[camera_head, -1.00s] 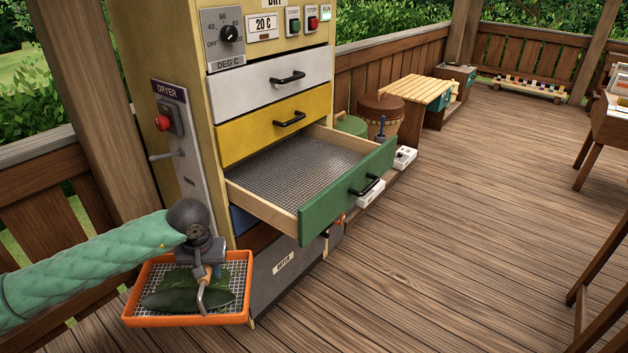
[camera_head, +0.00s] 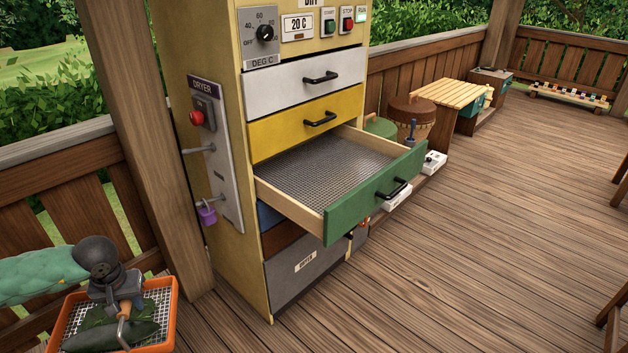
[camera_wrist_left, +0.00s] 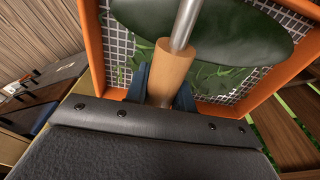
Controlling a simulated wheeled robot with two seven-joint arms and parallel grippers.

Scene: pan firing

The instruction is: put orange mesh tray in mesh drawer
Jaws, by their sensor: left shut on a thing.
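The orange mesh tray (camera_head: 171,318) is in the lower left of the head view, its bottom cut off by the frame. My left gripper (camera_head: 124,300) is above the tray, shut on a wooden handle with a bent metal rod; this handle (camera_wrist_left: 172,70) shows between the fingers in the left wrist view. I cannot tell how the rod joins the tray. The mesh drawer (camera_head: 375,197) has a green front and stands open and empty, to the right of and above the tray in the picture. My right gripper is not in view.
The yellow dryer cabinet (camera_head: 255,215) stands between tray and drawer, with shut white (camera_head: 305,85) and yellow (camera_head: 300,128) drawers above. A lever and a purple padlock (camera_head: 207,213) are on its side. A wooden post (camera_head: 160,150) is behind.

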